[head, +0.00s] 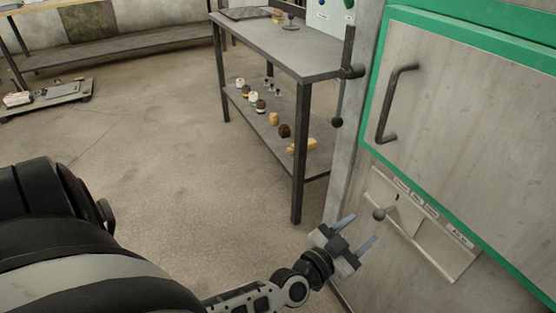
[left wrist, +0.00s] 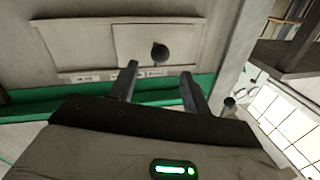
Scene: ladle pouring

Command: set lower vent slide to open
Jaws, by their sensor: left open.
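The lower vent slide (head: 400,207) is a pale plate low on the grey cabinet wall, with a dark round knob (head: 379,213) near its left end in the head view. Small labels (head: 431,211) run along its upper edge, too small to read surely. In the left wrist view, the picture looks inverted; the slide plate (left wrist: 140,42) and knob (left wrist: 159,52) show above the fingers. My left gripper (head: 364,227) is open and empty, its fingertips pointing at the knob. In the wrist view the knob appears between the fingertips (left wrist: 159,69), seemingly just beyond them. My right gripper is out of view.
A green-framed door (head: 470,110) with a dark handle (head: 393,105) is above the vent. A grey post (head: 352,140) and a dark lever (head: 338,105) stand to its left. A metal table (head: 290,50) holds small items on its lower shelf.

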